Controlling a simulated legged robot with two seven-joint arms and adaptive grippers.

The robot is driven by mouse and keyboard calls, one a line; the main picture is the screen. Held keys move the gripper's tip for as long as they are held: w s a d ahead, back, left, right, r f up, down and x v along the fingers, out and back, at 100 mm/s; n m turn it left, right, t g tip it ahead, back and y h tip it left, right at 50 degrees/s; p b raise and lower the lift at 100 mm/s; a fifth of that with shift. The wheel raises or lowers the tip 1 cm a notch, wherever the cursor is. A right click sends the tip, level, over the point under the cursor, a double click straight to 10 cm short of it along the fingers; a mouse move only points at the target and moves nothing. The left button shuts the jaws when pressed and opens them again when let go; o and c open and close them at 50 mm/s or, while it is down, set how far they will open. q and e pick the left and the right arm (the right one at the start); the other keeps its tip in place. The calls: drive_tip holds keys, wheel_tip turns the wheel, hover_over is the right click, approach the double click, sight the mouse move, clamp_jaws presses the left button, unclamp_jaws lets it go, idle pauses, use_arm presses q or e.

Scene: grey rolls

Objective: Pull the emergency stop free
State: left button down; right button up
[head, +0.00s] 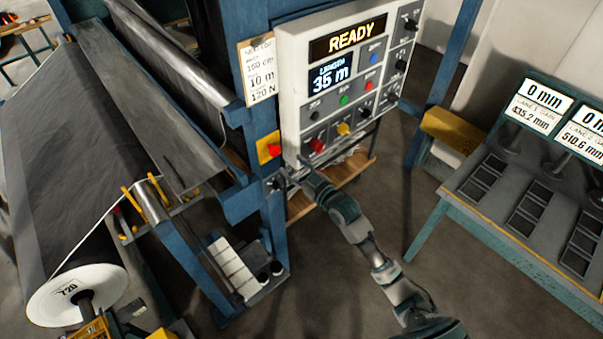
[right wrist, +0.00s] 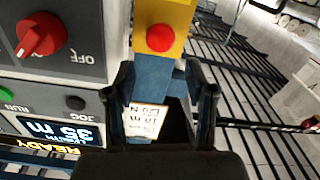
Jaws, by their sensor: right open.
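The emergency stop is a red round button (head: 274,149) on a yellow plate (head: 264,153), fixed to the blue post left of the control panel (head: 290,60). In the right wrist view the red button (right wrist: 160,38) shows beyond my fingertips, roughly centred between them, with its yellow plate (right wrist: 181,14) around it. My right gripper (head: 282,181) is open and empty just below the button in the head view. It also shows in the wrist view (right wrist: 163,85), its fingers apart from the button. My left gripper is not in view.
The panel's red rotary knob (right wrist: 40,36) sits close to the left of my fingers in the wrist view. A job card (head: 260,72) hangs on the post. A grey roll machine (head: 100,120) stands left; a gauge table (head: 520,190) stands right.

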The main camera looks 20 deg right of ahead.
drive_tip(key=shift+a+v, duration=0.1)
drive_tip(key=shift+v, duration=0.9)
drive_tip(key=shift+a+v, duration=0.15)
drive_tip(key=shift+v, duration=0.85)
drive_tip(key=shift+d, duration=0.1)
